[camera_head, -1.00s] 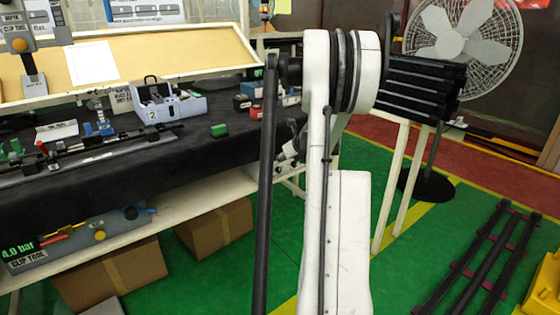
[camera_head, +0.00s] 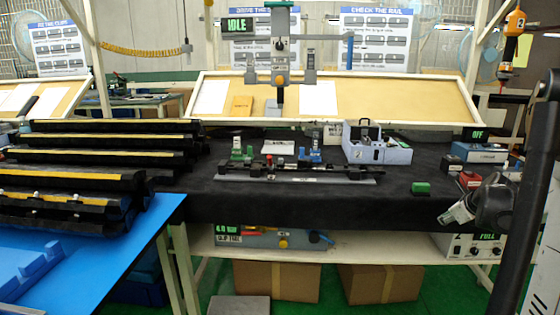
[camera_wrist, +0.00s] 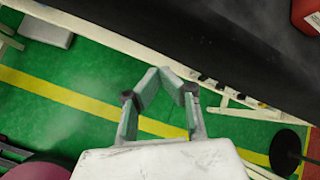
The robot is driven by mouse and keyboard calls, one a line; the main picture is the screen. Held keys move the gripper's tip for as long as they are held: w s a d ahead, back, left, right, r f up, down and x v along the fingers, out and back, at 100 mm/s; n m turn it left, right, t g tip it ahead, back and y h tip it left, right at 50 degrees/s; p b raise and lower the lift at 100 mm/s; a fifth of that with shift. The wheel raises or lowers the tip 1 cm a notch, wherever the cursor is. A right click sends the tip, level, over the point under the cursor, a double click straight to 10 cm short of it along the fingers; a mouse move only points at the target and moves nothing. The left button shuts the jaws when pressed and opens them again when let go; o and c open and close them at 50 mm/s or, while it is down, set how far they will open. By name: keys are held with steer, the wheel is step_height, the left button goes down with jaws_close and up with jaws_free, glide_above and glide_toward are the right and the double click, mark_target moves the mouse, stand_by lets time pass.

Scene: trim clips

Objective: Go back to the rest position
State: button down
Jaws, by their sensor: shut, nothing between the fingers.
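My gripper (camera_head: 450,216) shows at the right of the head view, in front of the black-covered bench (camera_head: 300,205) near its right end. Part of my dark arm runs up the right edge of that view. In the wrist view my gripper (camera_wrist: 169,78) has its two fingers brought together at the tips, with nothing held between them. Below the fingers lies green floor with a yellow line, and the bench edge runs diagonally beyond them.
A blue table (camera_head: 90,270) and stacked black trim parts (camera_head: 80,180) stand left.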

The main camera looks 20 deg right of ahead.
steer(key=a+r+n+y+p, duration=0.1)
steer(key=a+r+n, duration=0.35)
steer(key=a, duration=0.65)
steer(key=a+r+n+p, duration=0.2)
steer(key=a+r+n, duration=0.3)
steer(key=a, duration=0.5)
steer(key=a+r+n+y+p, duration=0.1)
steer(key=a+r+n, duration=0.2)
steer(key=a+n, duration=0.55)
steer(key=s+a+n+p, duration=0.2)
steer(key=s+a+n, duration=0.5)
steer(key=a, duration=0.5)
steer(key=s+a+n+g+p, duration=0.1)
steer(key=s+a+n+p, duration=0.1)
steer(key=s+a+n, duration=0.6)
steer(key=shift+s+a+n+y, duration=0.3)
steer(key=shift+s+a, duration=1)
steer(key=shift+a, duration=0.75)
